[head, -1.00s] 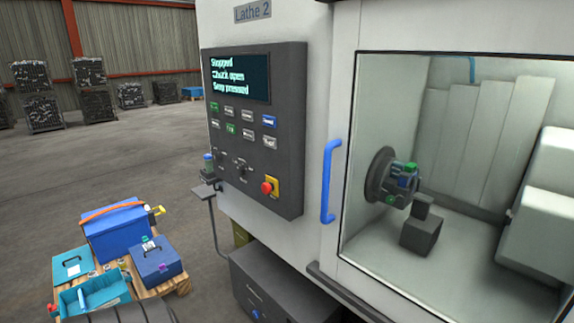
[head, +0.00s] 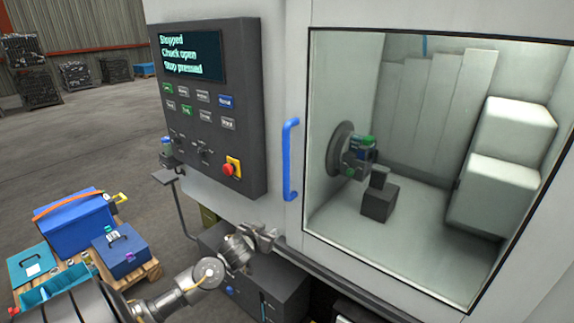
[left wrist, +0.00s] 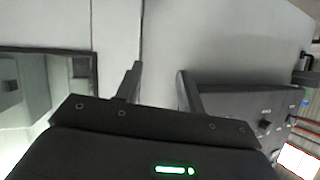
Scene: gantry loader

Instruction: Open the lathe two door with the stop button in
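The lathe two door (head: 296,205) is shut, with a large window and a vertical blue handle (head: 290,160) on its left edge. The red stop button (head: 229,169) sits on a yellow base at the bottom of the control panel (head: 246,100). The screen (head: 192,57) reads stopped, chuck open, stop pressed. My left gripper (head: 268,238) is below and left of the handle, apart from it. In the left wrist view its two fingers (left wrist: 159,75) are spread and empty, facing the pale machine front. The handle cannot be made out there. My right gripper is out of view.
Through the window, the chuck (head: 343,148) holds a part with green and blue on it. A dark cabinet (head: 265,285) stands under the machine. A pallet with a blue cooler (head: 75,222) and boxes is at lower left. Floor behind it is clear.

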